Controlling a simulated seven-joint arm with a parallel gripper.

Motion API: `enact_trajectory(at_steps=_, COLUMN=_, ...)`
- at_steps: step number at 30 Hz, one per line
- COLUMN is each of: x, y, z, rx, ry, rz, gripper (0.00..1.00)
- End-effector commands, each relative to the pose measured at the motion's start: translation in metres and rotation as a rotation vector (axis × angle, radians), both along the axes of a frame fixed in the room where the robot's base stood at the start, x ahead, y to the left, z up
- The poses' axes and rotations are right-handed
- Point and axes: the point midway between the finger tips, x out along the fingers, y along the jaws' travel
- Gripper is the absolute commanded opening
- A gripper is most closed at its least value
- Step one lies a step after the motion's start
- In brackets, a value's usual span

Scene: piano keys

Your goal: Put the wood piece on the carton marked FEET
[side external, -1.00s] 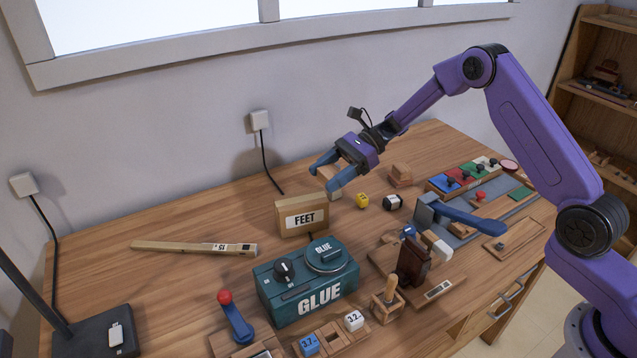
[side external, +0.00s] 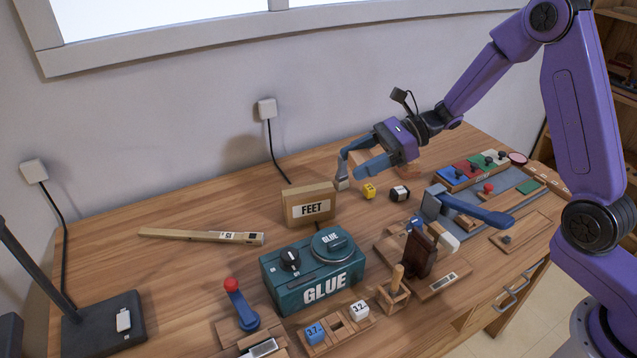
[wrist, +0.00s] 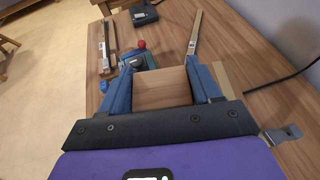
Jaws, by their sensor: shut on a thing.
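The carton marked FEET (side external: 310,208) is a tan box standing upright behind the teal GLUE box in the side view. My gripper (side external: 354,176) is to the right of the carton and behind it, apart from it. In the wrist view my gripper (wrist: 160,70) is shut on a flat, light-brown wood piece (wrist: 163,90), which spans the space between the blue fingers. The carton's top looks bare.
The teal GLUE box (side external: 312,278) stands in front of the carton. A yellow block (side external: 369,191) and a black-and-white block (side external: 400,193) lie near my gripper. A long marked stick (side external: 200,236) lies left of the carton. The table behind the stick is clear.

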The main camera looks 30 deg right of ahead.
Motion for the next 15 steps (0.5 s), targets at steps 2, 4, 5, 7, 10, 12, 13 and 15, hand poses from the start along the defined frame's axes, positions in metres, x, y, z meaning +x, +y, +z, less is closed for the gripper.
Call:
enact_trajectory(at_steps=2, x=0.004, y=0.004, z=0.0, rx=-0.001, ry=0.005, rz=-0.064, gripper=0.29)
enact_trajectory(at_steps=4, x=0.008, y=0.006, z=0.0, rx=-0.003, ry=0.007, rz=-0.113, gripper=0.29)
enact_trajectory(at_steps=5, x=0.009, y=0.006, z=0.0, rx=-0.004, ry=0.008, rz=-0.129, gripper=0.29)
enact_trajectory(at_steps=7, x=0.012, y=0.007, z=-0.001, rx=-0.006, ry=0.011, rz=-0.157, gripper=0.29)
enact_trajectory(at_steps=10, x=0.021, y=0.01, z=-0.005, rx=-0.007, ry=0.014, rz=-0.173, gripper=0.29)
enact_trajectory(at_steps=12, x=0.031, y=0.013, z=-0.01, rx=-0.007, ry=0.014, rz=-0.175, gripper=0.29)
enact_trajectory(at_steps=13, x=0.036, y=0.015, z=-0.013, rx=-0.007, ry=0.015, rz=-0.175, gripper=0.29)
enact_trajectory(at_steps=15, x=0.049, y=0.019, z=-0.019, rx=-0.008, ry=0.014, rz=-0.173, gripper=0.29)
